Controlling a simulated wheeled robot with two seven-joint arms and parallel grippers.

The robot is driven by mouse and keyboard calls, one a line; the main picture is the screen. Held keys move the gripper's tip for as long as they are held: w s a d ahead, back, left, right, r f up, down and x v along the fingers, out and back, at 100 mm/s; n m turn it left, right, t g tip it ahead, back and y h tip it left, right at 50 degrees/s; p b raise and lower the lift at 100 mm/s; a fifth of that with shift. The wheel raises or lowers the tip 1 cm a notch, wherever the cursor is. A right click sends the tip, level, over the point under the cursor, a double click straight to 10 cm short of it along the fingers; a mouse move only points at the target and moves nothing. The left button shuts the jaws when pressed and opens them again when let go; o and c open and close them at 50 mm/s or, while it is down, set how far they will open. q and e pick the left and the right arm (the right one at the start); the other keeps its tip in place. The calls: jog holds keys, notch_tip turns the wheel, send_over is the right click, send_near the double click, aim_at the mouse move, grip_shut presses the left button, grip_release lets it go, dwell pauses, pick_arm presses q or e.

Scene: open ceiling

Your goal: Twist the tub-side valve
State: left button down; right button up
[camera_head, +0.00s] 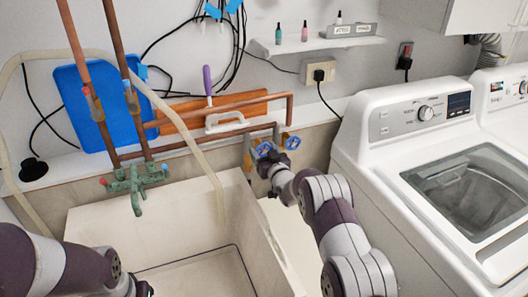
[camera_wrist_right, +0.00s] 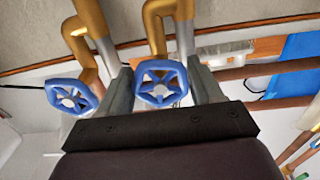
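Two blue star-shaped valve handles sit on pipes at the wall between the tub and the washer. The tub-side valve (camera_head: 264,149) is the left one in the head view; the other valve (camera_head: 292,141) is to its right. My right gripper (camera_head: 268,161) is at the tub-side valve. In the right wrist view the tub-side valve (camera_wrist_right: 161,84) sits between the two fingers of my right gripper (camera_wrist_right: 161,88), and the other valve (camera_wrist_right: 72,95) is outside them. Whether the fingers press on the handle cannot be told. My left gripper (camera_head: 144,289) shows only partly at the bottom edge.
The pale utility tub (camera_head: 165,227) stands below the valves. A white washing machine (camera_head: 385,180) stands to the right. Copper pipes and a green faucet (camera_head: 135,184) are at the left. A blue board (camera_head: 90,125) leans on the wall.

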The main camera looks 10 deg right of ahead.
jog(key=shift+f+n+b, duration=0.25)
jog(key=shift+n+b, duration=0.15)
jog(key=shift+b, duration=0.35)
jog(key=n+b, duration=0.4)
jog(key=b, duration=0.2)
jog(key=shift+f, duration=0.1)
jog(key=shift+n+b, duration=0.8)
jog(key=shift+b, duration=0.15)
jog(key=shift+d+r+n+b, duration=0.1)
jog(key=shift+r+n+b, duration=0.2)
jog(key=shift+b, duration=0.1)
jog(key=o, duration=1)
